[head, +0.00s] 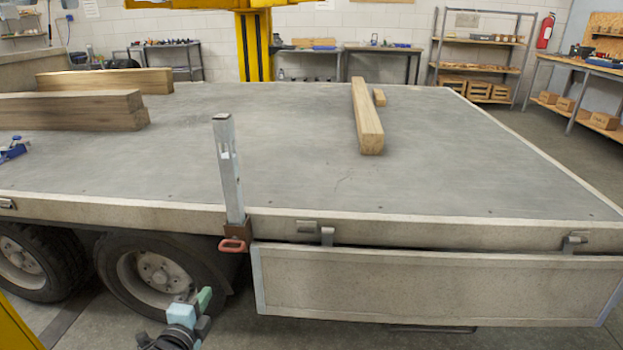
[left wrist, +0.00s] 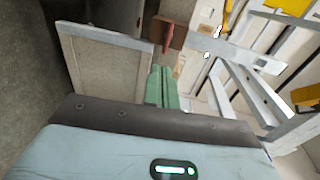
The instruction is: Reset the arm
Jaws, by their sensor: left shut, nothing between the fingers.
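My left gripper (head: 204,298) is low in the head view, in front of the trailer's side and next to the rear wheel. Its pale blue body and green fingers show. In the left wrist view its green fingers (left wrist: 163,88) are together, with nothing between them. The fingers appear apart from the trailer post (head: 228,170) and its red handle (head: 232,245), which stand above it in the head view. The red handle also shows in the left wrist view (left wrist: 168,35). My right gripper is in neither view.
The trailer bed (head: 290,150) holds several timber beams, one of them a long beam (head: 366,115). A hinged side panel (head: 430,285) hangs down at the right of the post. Trailer wheels (head: 158,275) stand behind my left gripper. Shelves and benches line the walls.

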